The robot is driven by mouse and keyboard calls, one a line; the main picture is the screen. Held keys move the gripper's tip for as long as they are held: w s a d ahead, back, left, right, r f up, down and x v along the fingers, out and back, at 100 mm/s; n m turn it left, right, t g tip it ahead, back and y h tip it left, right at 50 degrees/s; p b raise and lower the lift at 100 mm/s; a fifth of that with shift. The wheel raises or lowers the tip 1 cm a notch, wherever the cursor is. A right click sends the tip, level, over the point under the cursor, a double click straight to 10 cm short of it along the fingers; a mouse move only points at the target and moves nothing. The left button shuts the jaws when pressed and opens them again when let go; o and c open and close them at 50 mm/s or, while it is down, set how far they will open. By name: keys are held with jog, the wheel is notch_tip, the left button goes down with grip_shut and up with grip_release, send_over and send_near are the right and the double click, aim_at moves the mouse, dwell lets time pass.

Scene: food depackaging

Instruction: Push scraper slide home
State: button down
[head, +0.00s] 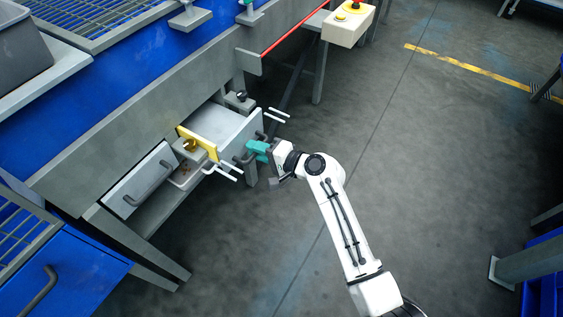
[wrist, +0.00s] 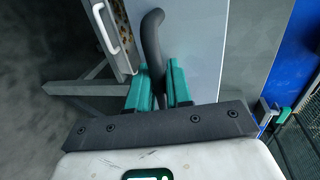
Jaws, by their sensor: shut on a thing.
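The scraper slide (head: 229,130) looks like a pale drawer pulled out from under the grey bench in the head view. Its front panel (wrist: 198,45) fills the upper middle of the wrist view. A dark curved handle (wrist: 153,40) stands out from that panel. My gripper (head: 250,148), with teal fingers, is at the front of the slide in the head view. In the wrist view my gripper (wrist: 160,85) is shut on the handle, one finger on each side. The fingers hide the lower part of the handle.
Left of the slide are a yellow plate (head: 197,143) and white prongs (head: 229,172). A second drawer (head: 140,184) with a handle is further left. A bench leg (head: 248,172) stands close to my gripper. The floor (head: 440,150) to the right is clear.

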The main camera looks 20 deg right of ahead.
aim_at(245, 140)
jog(key=b+x, duration=0.1)
jog(key=x, duration=0.3)
jog(key=r+b+x, duration=0.1)
jog(key=x, duration=0.3)
jog(key=r+b+x, duration=0.1)
jog(key=b+x, duration=0.1)
jog(key=x, duration=0.3)
jog(key=shift+w+a+r, duration=0.2)
jog(key=shift+w+r, duration=0.05)
jog(key=shift+w, duration=0.05)
jog(key=shift+w+r, duration=0.1)
jog(key=c, duration=1.2)
grip_release()
jog(key=shift+w+a+r, duration=0.1)
jog(key=shift+a, duration=0.05)
jog(key=p+v, duration=0.1)
jog(key=v, duration=0.4)
jog(key=p+v, duration=0.2)
jog(key=v, duration=0.4)
jog(key=shift+f, duration=0.25)
